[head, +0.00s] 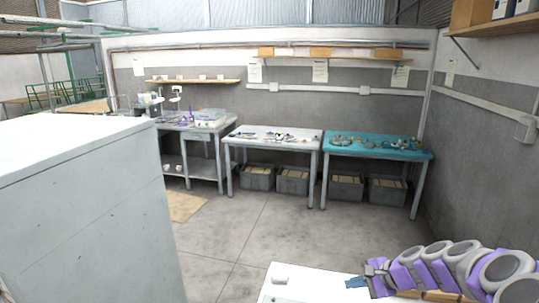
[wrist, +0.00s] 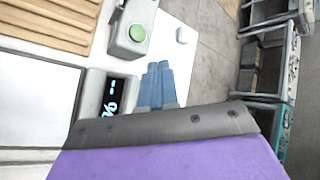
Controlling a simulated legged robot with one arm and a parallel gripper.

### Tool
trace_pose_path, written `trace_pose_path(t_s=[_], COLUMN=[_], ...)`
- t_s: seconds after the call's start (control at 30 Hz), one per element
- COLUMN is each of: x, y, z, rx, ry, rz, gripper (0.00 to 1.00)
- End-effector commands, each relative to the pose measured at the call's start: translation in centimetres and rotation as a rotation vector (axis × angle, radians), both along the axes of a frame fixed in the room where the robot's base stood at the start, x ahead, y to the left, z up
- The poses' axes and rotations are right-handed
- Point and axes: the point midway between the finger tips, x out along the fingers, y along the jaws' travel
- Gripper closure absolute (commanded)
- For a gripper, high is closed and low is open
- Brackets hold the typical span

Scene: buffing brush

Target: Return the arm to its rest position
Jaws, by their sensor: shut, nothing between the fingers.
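My arm, purple and grey, reaches in from the lower right of the head view. My gripper (head: 357,282) is at its end, over a white surface (head: 310,291). In the wrist view the two blue fingers of my gripper (wrist: 158,68) lie side by side, shut with nothing between them. Whether the fingertips touch the white surface cannot be told.
A grey box with a green button (wrist: 137,33) and a dark digit display (wrist: 115,96) are close to the fingers. A small white object (head: 280,280) lies near the white surface's edge. A white cabinet (head: 85,215) stands left; worktables (head: 325,160) line the back wall.

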Motion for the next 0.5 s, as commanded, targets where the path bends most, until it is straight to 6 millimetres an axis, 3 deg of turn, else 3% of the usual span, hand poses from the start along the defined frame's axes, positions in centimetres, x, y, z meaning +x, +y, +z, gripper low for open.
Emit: trace_pose_path(t_s=[0.03, 0.2, 0.5], x=[-0.9, -4.7, -13.2], y=[1.9, 7.2, 13.3], z=[1.2, 3.9, 6.5], rx=[-0.023, -0.101, -0.267], ry=[-0.013, -0.037, -0.054], rz=[0.064, 0.272, 0.601], gripper=[1.00, 1.00, 1.00])
